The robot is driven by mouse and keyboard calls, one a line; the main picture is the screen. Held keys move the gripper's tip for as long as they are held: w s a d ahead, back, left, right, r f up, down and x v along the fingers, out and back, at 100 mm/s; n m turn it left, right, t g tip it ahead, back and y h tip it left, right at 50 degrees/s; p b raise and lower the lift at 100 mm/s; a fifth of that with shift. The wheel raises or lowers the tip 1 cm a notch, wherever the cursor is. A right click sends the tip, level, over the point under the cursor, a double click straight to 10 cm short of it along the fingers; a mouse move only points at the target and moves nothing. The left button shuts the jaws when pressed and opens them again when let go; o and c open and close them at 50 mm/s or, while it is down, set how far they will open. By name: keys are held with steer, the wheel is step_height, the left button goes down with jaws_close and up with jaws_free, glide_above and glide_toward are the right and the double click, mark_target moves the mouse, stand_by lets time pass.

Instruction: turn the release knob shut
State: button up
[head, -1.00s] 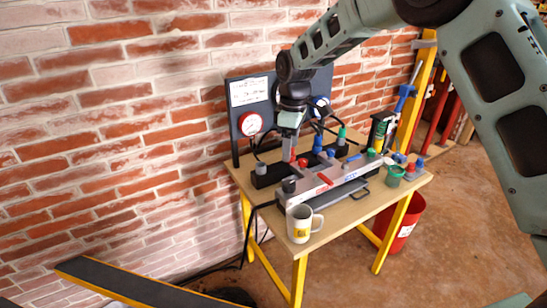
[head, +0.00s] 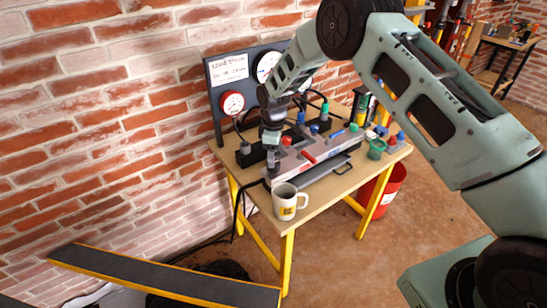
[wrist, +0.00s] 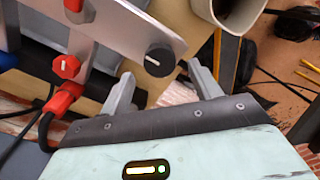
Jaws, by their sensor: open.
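A round black knob with a white mark (wrist: 160,60) sits at the end of a grey plate in the wrist view; it looks like the release knob, though no label shows. My gripper (wrist: 163,82) is open and empty, its two fingertips apart on either side of the knob's near side, not visibly touching it. A red knob (wrist: 67,66) is on the plate to the left. In the head view my gripper (head: 271,158) points down over the near left end of the grey pump unit (head: 320,155) and largely hides the black knob.
A white mug (head: 287,202) stands on the table's front edge, close to my gripper; it shows in the wrist view (wrist: 236,12). A gauge board (head: 228,75) stands behind. Black hoses cross the left side. A green cup (head: 376,149) is at right, a red bucket (head: 388,190) below.

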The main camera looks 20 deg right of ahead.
steer(key=shift+f+p, duration=0.35)
steer(key=shift+f, duration=1.55)
steer(key=c, duration=1)
